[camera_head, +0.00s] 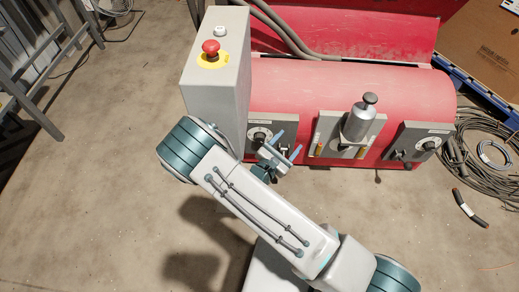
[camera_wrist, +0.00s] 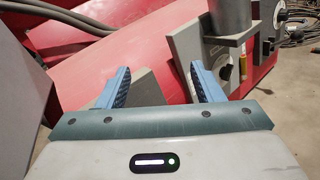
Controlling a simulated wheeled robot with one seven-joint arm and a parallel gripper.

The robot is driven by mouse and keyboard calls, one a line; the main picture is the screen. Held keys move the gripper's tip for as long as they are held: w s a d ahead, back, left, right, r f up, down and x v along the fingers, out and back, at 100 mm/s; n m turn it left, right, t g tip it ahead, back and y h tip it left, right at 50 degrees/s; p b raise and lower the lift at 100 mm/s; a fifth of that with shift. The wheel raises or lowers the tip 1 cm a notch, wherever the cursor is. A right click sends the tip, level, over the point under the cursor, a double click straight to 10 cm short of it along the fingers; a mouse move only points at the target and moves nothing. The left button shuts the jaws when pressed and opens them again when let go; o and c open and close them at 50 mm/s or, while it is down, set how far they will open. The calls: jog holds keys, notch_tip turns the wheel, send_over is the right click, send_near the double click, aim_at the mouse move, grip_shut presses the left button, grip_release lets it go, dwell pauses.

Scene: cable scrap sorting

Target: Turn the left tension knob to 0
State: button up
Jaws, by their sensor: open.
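The left tension knob (camera_head: 259,136) is a dark knob on a pale round dial, on a small grey panel at the left front of the red machine. Its pointer setting is too small to read. My gripper (camera_head: 286,141) is in front of this panel, just right of and below the knob, with its two blue fingers apart and nothing seen between them. In the wrist view my gripper (camera_wrist: 161,72) is open, with a grey plate (camera_wrist: 142,92) behind the fingers. I cannot make out the left knob there.
A grey control box (camera_head: 214,85) with a red emergency button (camera_head: 211,47) stands left of the panel. A metal cylinder (camera_head: 360,122) sits on the middle panel. A similar right knob (camera_head: 430,144) is beyond it. Cable coils (camera_head: 490,150) lie on the floor at right.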

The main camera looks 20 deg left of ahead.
aim_at(259, 141)
jog(key=s+a+f+n+y+b, duration=0.2)
jog(key=a+f+n+y, duration=0.3)
jog(key=f, duration=0.3)
jog(key=s+a+f+n+y+b, duration=0.25)
jog(key=a+f+n+y, duration=0.2)
jog(key=f, duration=0.35)
jog(key=shift+n+y, duration=0.25)
jog(key=shift+y, duration=0.3)
jog(key=b+x, duration=0.1)
jog(key=x, duration=0.3)
jog(key=b+x, duration=0.2)
jog(key=x, duration=0.2)
jog(key=b+x, duration=0.1)
jog(key=x, duration=0.3)
jog(key=shift+w+d+r+b, duration=0.25)
jog(key=shift+r+b, duration=0.05)
jog(key=shift+w+a+r, duration=0.1)
jog(key=shift+w+r, duration=0.05)
jog(key=shift+w, duration=0.35)
jog(key=c, duration=1)
